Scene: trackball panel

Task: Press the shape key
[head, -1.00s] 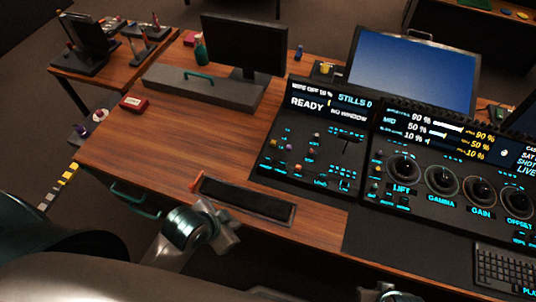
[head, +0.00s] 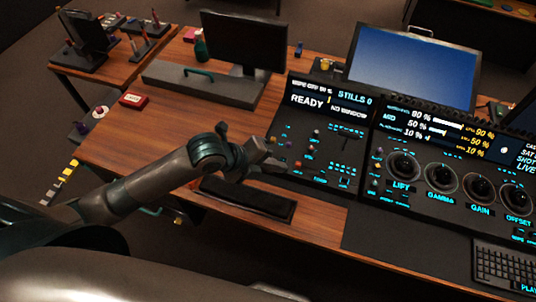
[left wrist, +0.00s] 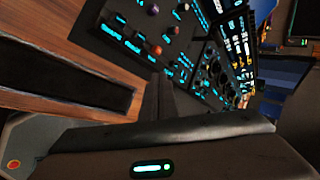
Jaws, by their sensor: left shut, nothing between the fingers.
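The left control panel (head: 312,140) is dark, with small coloured knobs and cyan-lit legends below a READY display. The shape key's own label is too small to read, so I cannot tell which key it is. My left gripper (head: 278,167) is shut and empty. In the head view it is at the panel's lower left edge and covers that corner. In the left wrist view the shut fingers (left wrist: 160,97) point toward the panel (left wrist: 133,38), near an orange knob (left wrist: 155,50); I cannot tell whether they touch it. My right gripper is out of view.
A dark padded strip (head: 260,204) lies on the wooden desk (head: 150,150) under my left arm. To the right are the trackball panel (head: 450,165) and a keyboard (head: 505,272). A blue screen (head: 413,65) and a dark monitor (head: 243,40) stand behind. The left of the desk is mostly clear.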

